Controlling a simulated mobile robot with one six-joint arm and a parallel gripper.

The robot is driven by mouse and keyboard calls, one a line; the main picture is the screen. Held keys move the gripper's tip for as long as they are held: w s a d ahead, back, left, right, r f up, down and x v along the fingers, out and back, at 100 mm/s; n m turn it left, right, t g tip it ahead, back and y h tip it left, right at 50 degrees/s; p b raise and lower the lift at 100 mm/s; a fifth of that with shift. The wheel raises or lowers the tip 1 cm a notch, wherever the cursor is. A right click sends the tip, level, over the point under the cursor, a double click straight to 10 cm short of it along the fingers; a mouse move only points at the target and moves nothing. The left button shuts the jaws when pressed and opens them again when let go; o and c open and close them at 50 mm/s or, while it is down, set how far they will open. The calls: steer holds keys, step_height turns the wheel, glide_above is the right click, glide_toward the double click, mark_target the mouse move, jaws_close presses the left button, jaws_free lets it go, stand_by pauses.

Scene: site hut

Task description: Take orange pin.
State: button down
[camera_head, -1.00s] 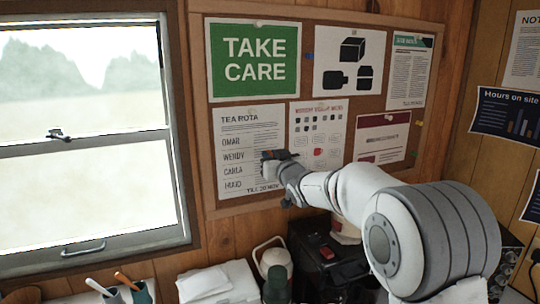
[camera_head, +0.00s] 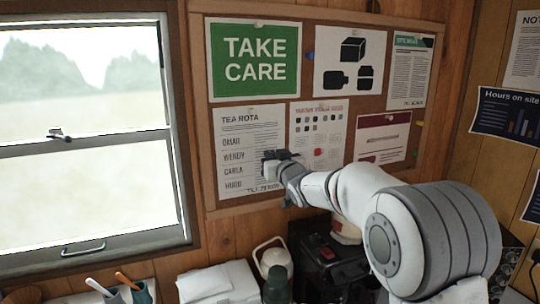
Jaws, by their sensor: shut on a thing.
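My gripper (camera_head: 270,158) is at the cork board, in front of the right edge of the TEA ROTA sheet (camera_head: 238,130). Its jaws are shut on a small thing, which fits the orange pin. The jaws hide the pin, so its colour and shape do not show clearly. My wrist and arm come in from the lower right and cover the lower part of the board.
A window is at the left.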

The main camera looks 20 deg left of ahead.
steer(key=shift+s, duration=0.1)
steer(key=b+v, duration=0.2)
steer(key=v, duration=0.2)
steer(key=shift+s+d+b, duration=0.1)
steer(key=shift+s+b, duration=0.1)
steer(key=shift+b, duration=0.1)
stand_by(0.5)
stand_by(0.4)
steer(key=shift+s+d+r+p, duration=0.1)
steer(key=shift+s+d+r, duration=0.4)
steer(key=shift+s, duration=0.15)
steer(key=shift+s+d+r+p, duration=0.1)
steer(key=shift+s+d+r, duration=0.4)
steer(key=shift+s, duration=0.2)
steer(key=shift+s+d+r+p, duration=0.1)
steer(key=shift+s+d+r, duration=0.3)
steer(key=shift+s+d, duration=0.2)
